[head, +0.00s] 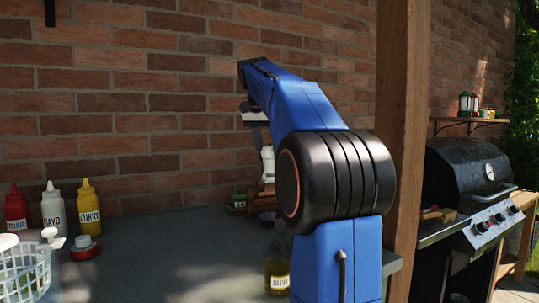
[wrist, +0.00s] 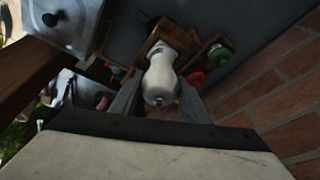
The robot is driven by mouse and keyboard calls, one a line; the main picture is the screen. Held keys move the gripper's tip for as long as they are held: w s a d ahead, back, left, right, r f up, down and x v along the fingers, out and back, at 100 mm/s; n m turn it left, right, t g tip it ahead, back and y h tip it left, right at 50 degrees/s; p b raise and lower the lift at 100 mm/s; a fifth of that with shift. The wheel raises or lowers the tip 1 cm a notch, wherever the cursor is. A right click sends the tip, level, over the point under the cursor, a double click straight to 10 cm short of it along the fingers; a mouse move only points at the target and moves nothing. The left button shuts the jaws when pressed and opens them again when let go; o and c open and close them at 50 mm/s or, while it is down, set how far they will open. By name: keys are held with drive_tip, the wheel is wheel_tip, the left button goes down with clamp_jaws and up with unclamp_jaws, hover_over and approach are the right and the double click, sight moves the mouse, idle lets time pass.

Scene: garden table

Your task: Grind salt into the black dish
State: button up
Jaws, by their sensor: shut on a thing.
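A white salt grinder (wrist: 161,76) with a rounded knob sits between the fingers of my gripper (wrist: 158,100) in the wrist view. My gripper is shut on it. The grinder (head: 267,163) also shows in the head view, under my gripper (head: 259,142), near the brick wall. A brown wooden stand (wrist: 176,33) is right at the grinder's far end; I cannot tell whether the grinder still rests in it. The stand (head: 262,197) is partly hidden behind my arm in the head view. I cannot make out the black dish in either view.
A small green-lidded jar (head: 238,201) stands left of the stand. An oil bottle (head: 277,275) is partly behind my arm. Ketchup (head: 17,209), mayo (head: 54,212) and curry (head: 88,208) bottles and a white basket (head: 27,272) are at left. A wooden post (head: 405,120) and grill (head: 462,185) are right.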

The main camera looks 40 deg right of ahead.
drive_tip(key=shift+s+n+t, duration=0.1)
drive_tip(key=shift+n+t, duration=0.2)
drive_tip(key=shift+n, duration=0.9)
drive_tip(key=n+t+y, duration=0.1)
drive_tip(key=n, duration=0.4)
drive_tip(key=m, duration=0.3)
drive_tip(key=shift+m+g+h, duration=0.3)
drive_tip(key=shift+m+g, duration=0.1)
drive_tip(key=m, duration=0.3)
drive_tip(key=shift+m+g, duration=0.3)
drive_tip(key=shift+g, duration=0.1)
drive_tip(key=shift+n+t, duration=0.5)
drive_tip(key=shift+n, duration=1.4)
